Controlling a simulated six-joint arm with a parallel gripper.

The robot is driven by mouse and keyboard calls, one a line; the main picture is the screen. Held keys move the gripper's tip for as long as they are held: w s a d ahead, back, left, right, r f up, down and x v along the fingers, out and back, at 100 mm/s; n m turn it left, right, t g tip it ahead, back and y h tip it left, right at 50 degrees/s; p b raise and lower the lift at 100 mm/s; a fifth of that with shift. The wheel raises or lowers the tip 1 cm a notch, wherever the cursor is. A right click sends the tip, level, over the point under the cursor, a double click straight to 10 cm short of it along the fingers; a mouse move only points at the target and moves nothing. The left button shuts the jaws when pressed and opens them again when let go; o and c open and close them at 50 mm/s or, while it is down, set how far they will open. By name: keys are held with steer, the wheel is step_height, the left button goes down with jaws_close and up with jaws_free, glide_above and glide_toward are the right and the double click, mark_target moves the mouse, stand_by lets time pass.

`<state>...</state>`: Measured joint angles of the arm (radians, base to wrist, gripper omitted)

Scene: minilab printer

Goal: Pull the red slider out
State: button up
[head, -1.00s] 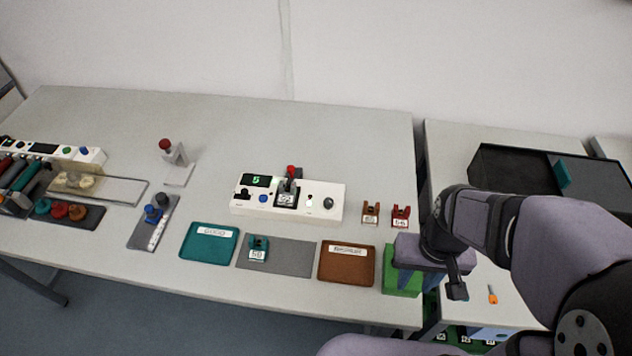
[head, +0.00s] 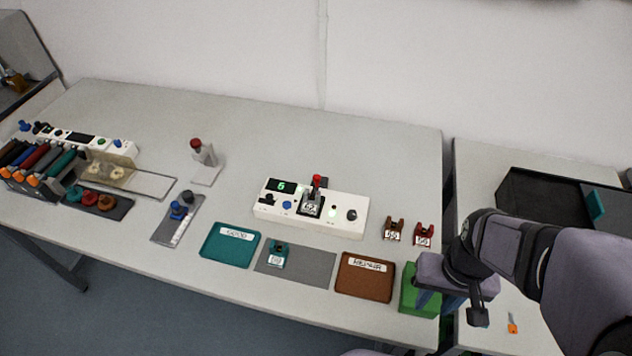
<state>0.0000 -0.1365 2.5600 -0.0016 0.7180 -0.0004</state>
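A row of slim coloured sliders with orange ends stands in a dark holder at the far left of the table. A red slider (head: 33,158) sits among them, between dark ones and a teal one. My gripper (head: 478,316) is at the right, by the table's right edge, far from the sliders. Its fingers are small and dark, and I cannot tell whether they are open or shut. My arm reaches in from the lower right, and its end overlaps a green block (head: 410,292).
A white panel (head: 86,142) stands behind the sliders. A white control box (head: 340,212) with a red-topped lever sits mid-table. Teal (head: 222,262) and brown (head: 358,290) trays lie at the front. A grey stand (head: 205,172) with a red knob is nearer the sliders. The back of the table is clear.

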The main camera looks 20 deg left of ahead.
steer(key=shift+o, duration=0.5)
steer(key=shift+a, duration=0.1)
